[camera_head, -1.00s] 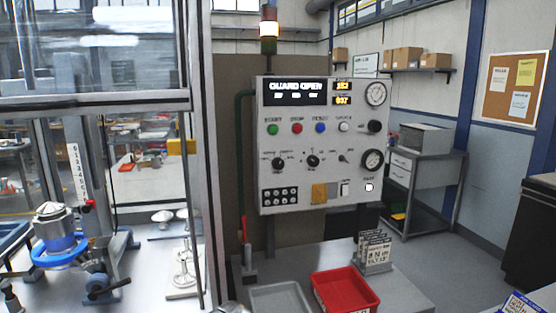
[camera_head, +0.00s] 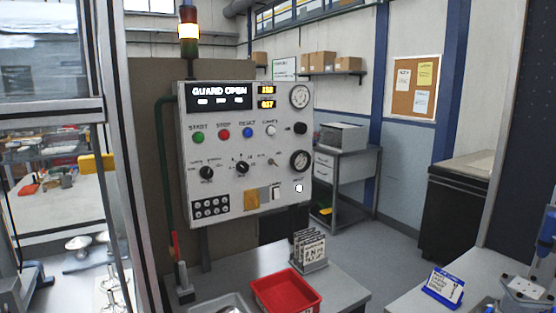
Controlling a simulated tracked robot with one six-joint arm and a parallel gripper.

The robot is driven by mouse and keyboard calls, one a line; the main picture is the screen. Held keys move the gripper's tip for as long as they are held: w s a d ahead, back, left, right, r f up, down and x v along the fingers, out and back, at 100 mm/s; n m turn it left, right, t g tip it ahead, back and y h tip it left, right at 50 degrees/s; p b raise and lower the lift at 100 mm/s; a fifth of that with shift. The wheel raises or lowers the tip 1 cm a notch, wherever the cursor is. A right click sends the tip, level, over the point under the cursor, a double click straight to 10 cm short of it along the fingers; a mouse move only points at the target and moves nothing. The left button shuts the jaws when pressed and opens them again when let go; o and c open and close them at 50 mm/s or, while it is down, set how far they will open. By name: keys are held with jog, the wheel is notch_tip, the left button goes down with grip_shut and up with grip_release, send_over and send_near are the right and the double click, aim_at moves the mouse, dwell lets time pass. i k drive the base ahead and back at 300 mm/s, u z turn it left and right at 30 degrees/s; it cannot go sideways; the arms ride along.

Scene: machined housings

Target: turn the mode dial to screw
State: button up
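The control panel (camera_head: 246,150) is a grey upright box left of the picture's middle. Two black rotary dials sit in its middle row, a left dial (camera_head: 206,172) and a centre dial (camera_head: 242,167). Each has small lettering around it, too small to read, so I cannot tell which one is the mode dial or where it points. The display (camera_head: 219,96) at the top reads GUARD OPEN. My gripper is not in view.
A red tray (camera_head: 288,292) and a card rack (camera_head: 309,250) stand on the bench below the panel. A guard frame (camera_head: 122,160) stands to the left. A red-handled lever (camera_head: 180,270) rises near the bench's left.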

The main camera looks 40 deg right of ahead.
aim_at(207, 173)
jog(key=z, duration=1.15)
jog(key=k, duration=0.65)
jog(key=u, duration=0.2)
jog(key=i, duration=1.05)
jog(key=u, duration=0.45)
